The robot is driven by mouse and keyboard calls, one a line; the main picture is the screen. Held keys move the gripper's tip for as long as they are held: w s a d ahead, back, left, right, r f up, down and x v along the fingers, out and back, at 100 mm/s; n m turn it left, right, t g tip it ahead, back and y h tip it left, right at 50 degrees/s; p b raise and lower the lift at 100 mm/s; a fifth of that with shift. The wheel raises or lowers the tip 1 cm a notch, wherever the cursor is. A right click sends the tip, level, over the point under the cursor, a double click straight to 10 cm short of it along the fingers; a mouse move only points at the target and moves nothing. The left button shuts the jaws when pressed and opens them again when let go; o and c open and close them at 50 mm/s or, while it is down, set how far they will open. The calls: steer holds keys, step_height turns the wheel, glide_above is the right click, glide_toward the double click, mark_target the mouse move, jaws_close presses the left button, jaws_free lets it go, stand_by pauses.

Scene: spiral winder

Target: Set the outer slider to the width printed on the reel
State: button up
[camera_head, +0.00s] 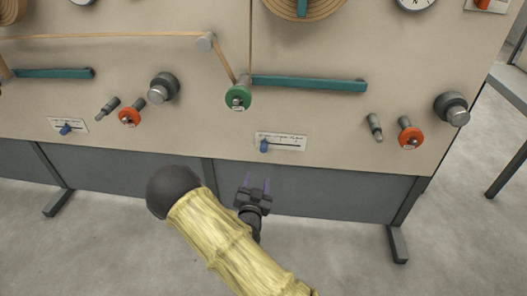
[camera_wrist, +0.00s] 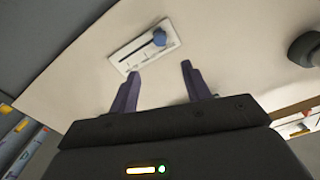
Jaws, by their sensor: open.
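Two white slider plates with blue knobs are on the beige panel. In the head view one plate is at the left (camera_head: 82,125) with its knob (camera_head: 66,129) near mid-slot. The other plate (camera_head: 290,141) is right of centre with its knob (camera_head: 264,146) near the left end. Their print is too small to read. A wound reel (camera_head: 318,9) is cut off at the top; no width is legible on it. My gripper (camera_head: 257,183) is open and empty, below the right-hand plate. In the wrist view a slider plate (camera_wrist: 128,57) and its blue knob (camera_wrist: 159,37) lie beyond the open fingertips (camera_wrist: 160,69).
A green roller (camera_head: 238,97) with tan strip, teal bars (camera_head: 310,84), a dark knob (camera_head: 163,87), orange knobs (camera_head: 411,138) and grey pegs (camera_head: 375,127) stick out of the panel. A dark lower panel (camera_head: 300,190) and feet stand below. The floor in front is clear.

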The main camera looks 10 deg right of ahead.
mark_target(263, 152)
steer(key=shift+w, duration=0.1)
steer(key=b+x, duration=0.2)
steer(key=x, duration=0.6)
steer(key=b+x, duration=0.3)
steer(key=x, duration=0.5)
steer(key=shift+w+d+f, duration=0.1)
steer(key=shift+w+f, duration=0.1)
steer(key=shift+w+d+r, duration=0.1)
steer(key=shift+w, duration=0.25)
jaws_close()
